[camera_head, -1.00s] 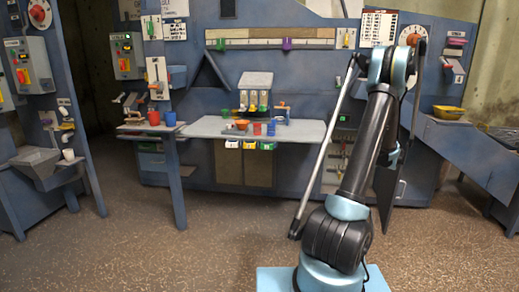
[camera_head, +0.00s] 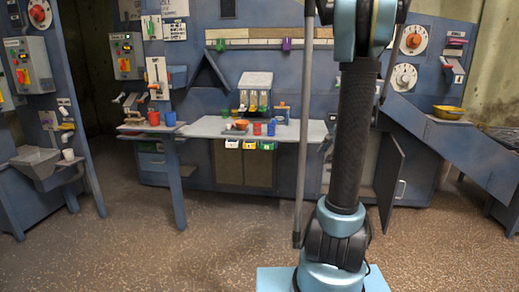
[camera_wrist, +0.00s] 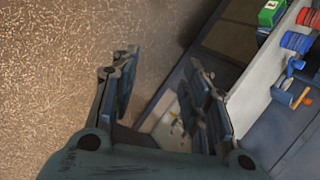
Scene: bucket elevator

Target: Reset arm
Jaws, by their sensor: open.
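My gripper (camera_wrist: 163,90) shows in the wrist view with its two fingers spread apart and nothing between them. It hangs over brown speckled floor and the edge of an open cabinet. In the head view my arm stands nearly upright right of centre, and its upper end runs out of the top of the picture. The gripper itself is not visible there.
A grey work shelf (camera_head: 198,127) holds a red cup (camera_head: 257,129) and other small items. An open cabinet door (camera_head: 391,185) stands right of my arm. A yellow bowl (camera_head: 449,112) sits at the right. The front floor is clear.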

